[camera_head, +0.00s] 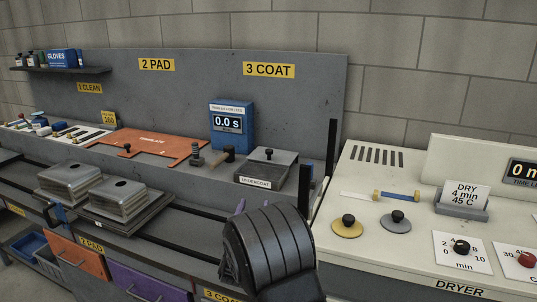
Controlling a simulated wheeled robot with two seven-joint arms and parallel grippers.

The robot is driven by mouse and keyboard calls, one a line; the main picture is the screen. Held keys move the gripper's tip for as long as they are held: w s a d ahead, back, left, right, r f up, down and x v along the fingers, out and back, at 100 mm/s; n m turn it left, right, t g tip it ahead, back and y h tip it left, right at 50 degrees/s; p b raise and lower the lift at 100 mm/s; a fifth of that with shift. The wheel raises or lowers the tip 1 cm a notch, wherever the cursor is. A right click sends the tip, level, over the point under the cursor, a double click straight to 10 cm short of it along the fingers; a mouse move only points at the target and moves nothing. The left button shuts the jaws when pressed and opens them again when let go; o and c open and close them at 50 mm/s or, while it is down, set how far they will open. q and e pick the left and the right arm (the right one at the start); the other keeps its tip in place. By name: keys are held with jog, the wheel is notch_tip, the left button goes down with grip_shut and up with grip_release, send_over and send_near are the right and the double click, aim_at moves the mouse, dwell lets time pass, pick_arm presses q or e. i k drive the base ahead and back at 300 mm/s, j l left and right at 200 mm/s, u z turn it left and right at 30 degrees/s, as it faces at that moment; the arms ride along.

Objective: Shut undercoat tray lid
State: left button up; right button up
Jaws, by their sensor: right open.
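The undercoat tray (256,182) is a grey box with a white UNDERCOAT label on its front, on the bench under the 3 COAT sign. Its grey lid (285,158) lies at the top of the tray, with a black knob toward the back. I cannot tell whether the lid is fully seated. My right gripper (263,216) is black and ribbed, low in the view, in front of and below the tray, apart from the lid. Its fingertips are mostly hidden. My left gripper is not in view.
A blue timer (231,124) stands behind and left of the tray. Dark knobbed tools (229,154) and an orange plate (142,148) lie to the left. Black upright posts (332,150) stand to the right, before the cream dryer (385,250). Metal stacks (118,202) sit lower left.

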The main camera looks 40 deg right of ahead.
aim_at(274, 156)
jog(key=i+l, duration=0.45)
jog(key=l, duration=0.3)
jog(key=i+l, duration=0.25)
jog(key=l, duration=0.1)
